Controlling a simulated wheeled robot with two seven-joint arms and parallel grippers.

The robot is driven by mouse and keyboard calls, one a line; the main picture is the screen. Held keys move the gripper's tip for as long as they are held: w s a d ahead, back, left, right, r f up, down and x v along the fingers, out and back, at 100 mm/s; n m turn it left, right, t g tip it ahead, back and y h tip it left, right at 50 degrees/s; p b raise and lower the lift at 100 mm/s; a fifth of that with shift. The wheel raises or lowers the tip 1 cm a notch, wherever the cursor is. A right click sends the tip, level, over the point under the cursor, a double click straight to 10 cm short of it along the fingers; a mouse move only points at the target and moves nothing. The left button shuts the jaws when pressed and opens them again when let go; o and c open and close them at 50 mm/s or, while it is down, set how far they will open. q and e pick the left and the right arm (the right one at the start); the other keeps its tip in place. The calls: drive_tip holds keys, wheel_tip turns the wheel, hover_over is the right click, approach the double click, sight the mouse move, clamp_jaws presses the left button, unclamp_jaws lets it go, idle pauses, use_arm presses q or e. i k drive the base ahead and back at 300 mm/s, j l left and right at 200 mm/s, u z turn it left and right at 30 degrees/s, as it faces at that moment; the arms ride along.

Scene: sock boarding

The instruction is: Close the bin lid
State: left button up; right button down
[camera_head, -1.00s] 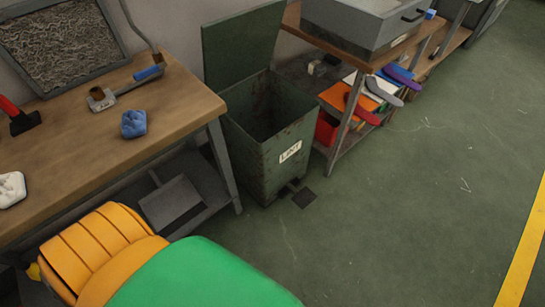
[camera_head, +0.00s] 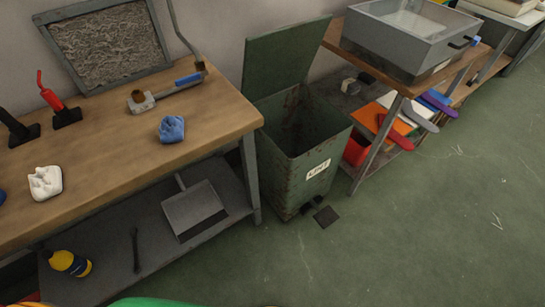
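The green metal lint bin (camera_head: 287,178) stands on the floor between the workbench and the shelf table, with a white label on its front. Its lid (camera_head: 283,57) is open and stands up at the back, leaning slightly against or near the wall. The inside looks dark and its contents cannot be made out. A black pedal (camera_head: 326,215) sticks out at the bin's front foot. Neither of my grippers shows in the view.
The wooden workbench (camera_head: 95,168) on the left holds a blue cloth lump (camera_head: 171,129), a white one (camera_head: 45,182) and tools. A dustpan (camera_head: 194,209) and yellow bottle (camera_head: 70,263) lie on its lower shelf. The shelf table (camera_head: 400,70) stands right. Green floor (camera_head: 400,240) in front is clear.

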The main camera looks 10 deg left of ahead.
sight(275, 60)
drive_tip(key=i+l, duration=0.15)
drive_tip(key=l, duration=0.2)
drive_tip(key=i+l+u, duration=0.1)
drive_tip(key=l, duration=0.25)
drive_tip(key=i+l, duration=0.25)
drive_tip(key=l, duration=0.15)
drive_tip(key=i+l+u, duration=0.1)
drive_tip(key=l, duration=0.25)
drive_tip(key=i+l, duration=0.15)
drive_tip(key=l, duration=0.25)
drive_tip(key=i+l+u, duration=0.1)
drive_tip(key=l, duration=0.3)
drive_tip(key=i+l, duration=0.2)
drive_tip(key=l, duration=0.15)
drive_tip(key=i+l+u, duration=0.1)
drive_tip(key=l, duration=0.3)
